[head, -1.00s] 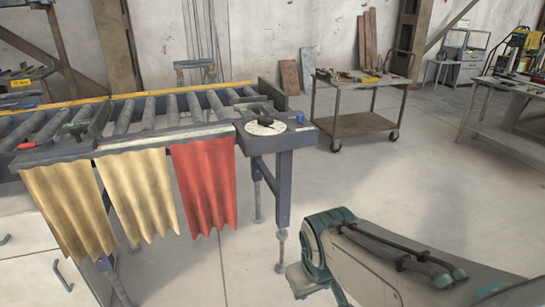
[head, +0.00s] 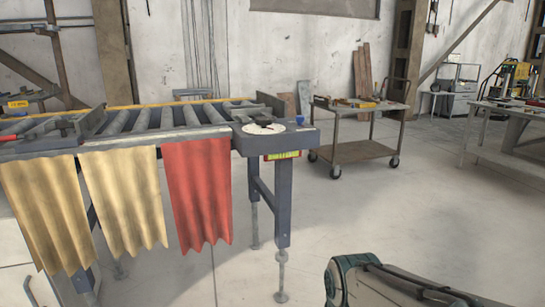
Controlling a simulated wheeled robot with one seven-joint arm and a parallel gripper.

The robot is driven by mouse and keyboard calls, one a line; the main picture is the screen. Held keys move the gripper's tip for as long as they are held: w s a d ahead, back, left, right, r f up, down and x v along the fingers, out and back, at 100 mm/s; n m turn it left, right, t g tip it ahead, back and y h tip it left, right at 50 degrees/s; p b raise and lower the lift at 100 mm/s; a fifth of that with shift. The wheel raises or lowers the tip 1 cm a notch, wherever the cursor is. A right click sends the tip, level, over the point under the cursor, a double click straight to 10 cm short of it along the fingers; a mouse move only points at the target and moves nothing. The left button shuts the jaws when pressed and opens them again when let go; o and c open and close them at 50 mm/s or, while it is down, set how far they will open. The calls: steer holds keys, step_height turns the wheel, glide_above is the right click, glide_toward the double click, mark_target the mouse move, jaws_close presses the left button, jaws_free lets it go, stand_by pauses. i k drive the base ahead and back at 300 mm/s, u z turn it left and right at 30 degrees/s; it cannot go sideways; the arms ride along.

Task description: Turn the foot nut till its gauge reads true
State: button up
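The roller conveyor table's right front leg (head: 283,203) ends in a threaded foot with a nut (head: 281,256) above a round base pad (head: 281,297) on the floor. A small yellow-green gauge strip with a red edge (head: 283,155) sits under the table's corner block, at the top of that leg. Its reading is too small to tell. A white round dial (head: 263,129) with a dark knob lies on top of the corner block. My arm shows at the bottom right, apart from the leg. My gripper is out of view.
Two tan cloths (head: 124,198) and a red cloth (head: 197,190) hang from the table's front edge. A tool cart (head: 362,150) stands behind to the right, and a workbench (head: 510,125) at far right.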

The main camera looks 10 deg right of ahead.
mark_target(280, 259)
steer(key=z, duration=0.75)
steer(key=i, duration=1.5)
steer(key=u, duration=0.7)
